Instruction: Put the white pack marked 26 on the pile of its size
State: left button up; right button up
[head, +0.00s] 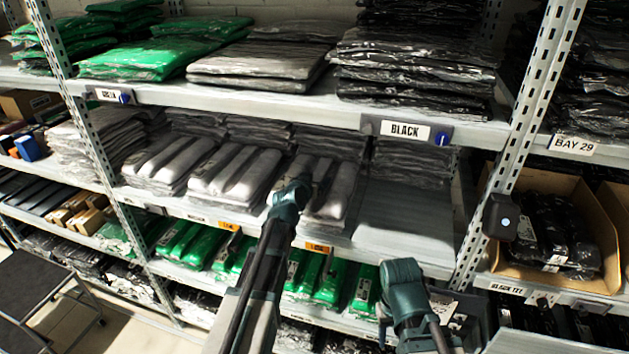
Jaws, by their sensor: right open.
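White packs in clear wrap lie in several piles on the middle shelf (408,238): a left pile (165,162), a middle pile (232,172) and a right pile (338,195). No printed 26 is readable on any pack, so I cannot tell which one it marks. My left gripper (302,172) reaches in at the right pile, between it and the middle pile. Its fingers are dark and partly hidden, so their opening and any hold are unclear. My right gripper (402,290) is open in front of the lower shelf, low and right, its fingertips largely hidden.
Orange tags (230,226) mark the middle shelf's edge. The shelf above carries a BLACK sign (405,131) and limits headroom. A perforated upright (515,130) stands right of the bare shelf area. Green packs (330,280) fill the level below; a cardboard box (560,275) stands right.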

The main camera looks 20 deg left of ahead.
pick_arm(q)
jog(key=shift+r, duration=0.15)
jog(key=shift+s+r+p, duration=0.15)
jog(key=shift+s+p, duration=0.1)
jog(key=shift+p, duration=0.05)
jog(key=p+v, duration=0.4)
jog(key=v, duration=0.7)
jog(key=shift+s, duration=0.3)
